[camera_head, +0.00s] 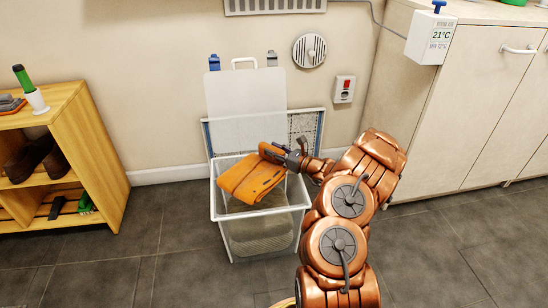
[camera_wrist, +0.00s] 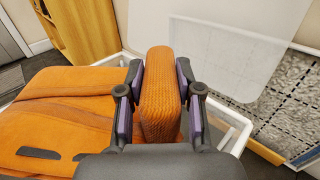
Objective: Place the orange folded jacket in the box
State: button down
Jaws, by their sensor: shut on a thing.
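The orange folded jacket (camera_head: 252,181) is over the open top of the white box (camera_head: 262,228) in the head view. My gripper (camera_head: 291,157) is shut on the jacket's right end. In the wrist view, the two fingers of my gripper (camera_wrist: 160,105) press on both sides of an upright orange fold, and the flat part of the jacket (camera_wrist: 55,125) extends to the left. The box has see-through walls, a white rim and a raised translucent lid (camera_head: 245,105) at the back. Whether the jacket touches the rim cannot be told.
A wooden shelf (camera_head: 100,165) with shoes and brushes stands at the left. Pale cabinets (camera_head: 470,110) stand at the right. A white-framed speckled panel (camera_head: 305,130) is behind the box by the wall. Dark floor tiles are clear in front of the shelf.

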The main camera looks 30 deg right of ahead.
jog(key=shift+f, duration=0.85)
jog(key=shift+f, duration=0.15)
jog(key=c, duration=0.8)
grip_release()
jog(key=shift+o, duration=0.2)
jog(key=shift+f+b, duration=0.15)
jog(key=shift+b, duration=0.2)
